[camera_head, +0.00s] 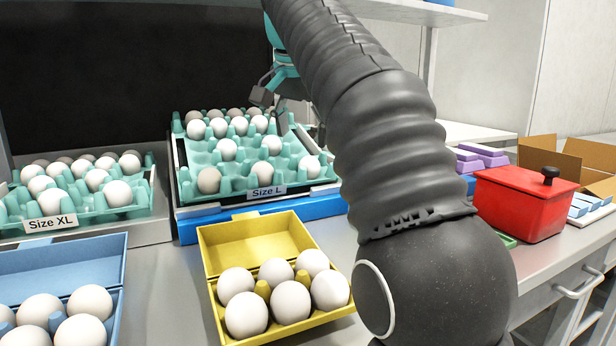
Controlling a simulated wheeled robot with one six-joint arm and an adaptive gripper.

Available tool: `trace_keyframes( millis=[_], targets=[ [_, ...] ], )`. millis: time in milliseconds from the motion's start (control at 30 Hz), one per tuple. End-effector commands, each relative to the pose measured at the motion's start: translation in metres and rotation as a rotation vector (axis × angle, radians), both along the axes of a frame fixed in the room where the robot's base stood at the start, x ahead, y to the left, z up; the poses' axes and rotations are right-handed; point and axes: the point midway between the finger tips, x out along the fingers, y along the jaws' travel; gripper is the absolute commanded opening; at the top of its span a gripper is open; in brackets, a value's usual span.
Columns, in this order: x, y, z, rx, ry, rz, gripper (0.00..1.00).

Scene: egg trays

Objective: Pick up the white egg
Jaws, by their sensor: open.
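Several white eggs sit in the teal tray labelled Size L (222,178) in the middle; one white egg (227,149) stands fairly alone near its centre. Other white eggs (118,193) fill the teal tray labelled Size XL (80,214) on the left. Which egg the task means cannot be told. My gripper (262,97) is open and empty above the back right of the Size L tray. My arm hides part of the gripper and the right side of that tray.
An open yellow carton (254,243) with several eggs (246,314) stands in front of the Size L tray. A blue carton (62,268) with eggs is at the front left. A red pot (520,205), purple cartons (482,157) and a cardboard box (560,155) stand on the right.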

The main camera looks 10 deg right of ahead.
Motion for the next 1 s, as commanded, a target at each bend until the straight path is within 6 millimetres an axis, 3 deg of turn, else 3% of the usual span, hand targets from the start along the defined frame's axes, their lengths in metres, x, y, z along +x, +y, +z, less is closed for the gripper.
trace_keyframes(
  millis=[100, 433, 733, 1000],
  targets=[
    [0.006, -0.003, -0.018, 0.000, 0.000, 0.000, 0.74],
    [0.013, -0.006, -0.033, 0.000, -0.001, 0.004, 0.74],
    [0.029, -0.017, -0.068, -0.001, 0.001, 0.005, 0.74],
    [0.031, -0.018, -0.070, 0.000, -0.003, 0.006, 0.74]
  ],
)
